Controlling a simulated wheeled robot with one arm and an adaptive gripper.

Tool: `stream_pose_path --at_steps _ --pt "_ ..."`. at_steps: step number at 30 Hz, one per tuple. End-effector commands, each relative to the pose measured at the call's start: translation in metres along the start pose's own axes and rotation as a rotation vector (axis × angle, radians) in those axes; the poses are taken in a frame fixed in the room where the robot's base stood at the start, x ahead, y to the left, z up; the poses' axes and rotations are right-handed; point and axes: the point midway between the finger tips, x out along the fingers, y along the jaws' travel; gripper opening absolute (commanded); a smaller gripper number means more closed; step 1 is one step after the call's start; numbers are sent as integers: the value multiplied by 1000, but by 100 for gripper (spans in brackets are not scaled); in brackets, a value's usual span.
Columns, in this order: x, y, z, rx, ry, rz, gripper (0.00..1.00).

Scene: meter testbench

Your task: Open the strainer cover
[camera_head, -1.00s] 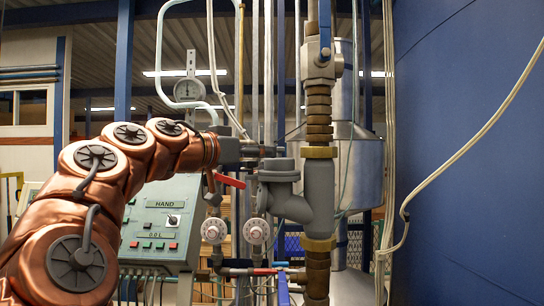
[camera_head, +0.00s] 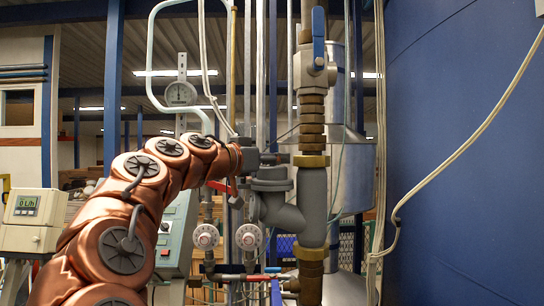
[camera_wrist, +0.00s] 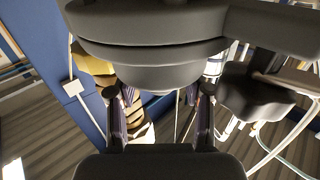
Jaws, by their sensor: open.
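The strainer is a grey branched body (camera_head: 312,207) in the vertical pipe, in the head view. Its round grey cover (camera_head: 271,179) tops the short left branch. My gripper (camera_head: 268,158) is just above the cover, reaching in from the left. In the wrist view a large round dark grey part, seemingly the cover (camera_wrist: 155,50), fills the top middle. The two fingers of my gripper (camera_wrist: 159,94) stand apart, one on each side of its lower part. I cannot tell whether they touch it.
A blue-handled valve (camera_head: 318,55) sits higher on the pipe. A red lever (camera_head: 220,187) and two white round dials (camera_head: 206,237) are close by on the left. A blue wall (camera_head: 460,150) stands right, and a meter (camera_head: 32,215) reading 0 L/h far left.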

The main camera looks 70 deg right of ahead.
Motion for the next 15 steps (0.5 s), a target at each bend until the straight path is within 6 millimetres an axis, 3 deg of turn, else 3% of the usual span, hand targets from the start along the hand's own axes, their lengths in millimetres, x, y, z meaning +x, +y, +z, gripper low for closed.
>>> stream_pose_path --at_steps 5,15 --pt "0 0 0 0 1 -1 51" --pt "0 0 0 0 1 -1 15"
